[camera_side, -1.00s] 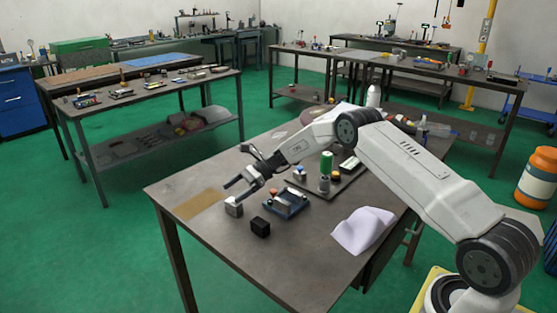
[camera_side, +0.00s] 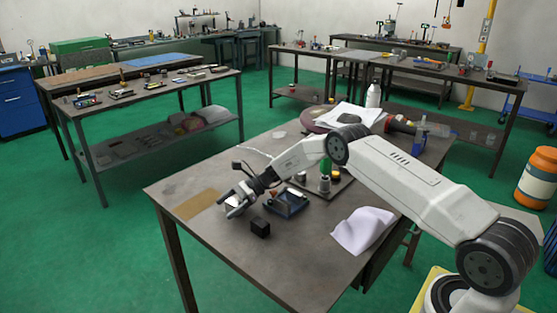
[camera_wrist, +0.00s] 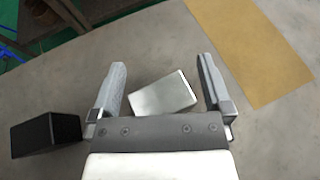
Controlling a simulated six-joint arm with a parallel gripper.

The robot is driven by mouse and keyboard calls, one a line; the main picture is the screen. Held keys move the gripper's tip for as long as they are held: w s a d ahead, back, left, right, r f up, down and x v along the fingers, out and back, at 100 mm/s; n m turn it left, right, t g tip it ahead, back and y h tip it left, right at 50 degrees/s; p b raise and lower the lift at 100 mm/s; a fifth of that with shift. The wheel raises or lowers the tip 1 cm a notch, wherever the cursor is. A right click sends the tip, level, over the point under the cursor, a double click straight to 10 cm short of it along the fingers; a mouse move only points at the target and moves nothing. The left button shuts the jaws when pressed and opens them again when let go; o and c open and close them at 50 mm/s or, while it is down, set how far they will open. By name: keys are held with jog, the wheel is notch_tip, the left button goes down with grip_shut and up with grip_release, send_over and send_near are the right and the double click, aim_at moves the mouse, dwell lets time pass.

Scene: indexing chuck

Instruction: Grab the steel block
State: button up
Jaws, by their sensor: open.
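The steel block (camera_wrist: 163,95) is a light grey metal block on the table. In the wrist view it lies between the two open fingers of my gripper (camera_wrist: 161,85), slightly turned, with a gap on each side. In the side view my gripper (camera_side: 234,206) is low over the table at the block (camera_side: 235,201), and its fingers partly hide the block. I cannot tell how far down the fingers reach beside it.
A black block (camera_wrist: 45,135) stands just left of my left finger in the wrist view; it also shows in the side view (camera_side: 260,227). A tan mat (camera_wrist: 250,50) lies to the right. A blue fixture (camera_side: 288,203) and a white cloth (camera_side: 362,231) are on the table.

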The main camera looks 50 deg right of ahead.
dwell(0.4)
grip_shut()
jog(key=shift+r, duration=0.1)
jog(key=shift+r, duration=0.1)
jog(key=shift+r, duration=1.35)
jog(key=shift+s+r, duration=0.35)
jog(key=shift+r, duration=0.25)
jog(key=s+r, duration=0.8)
jog(key=s, duration=0.5)
jog(key=shift+s+r, duration=0.15)
jog(key=shift+r, duration=0.25)
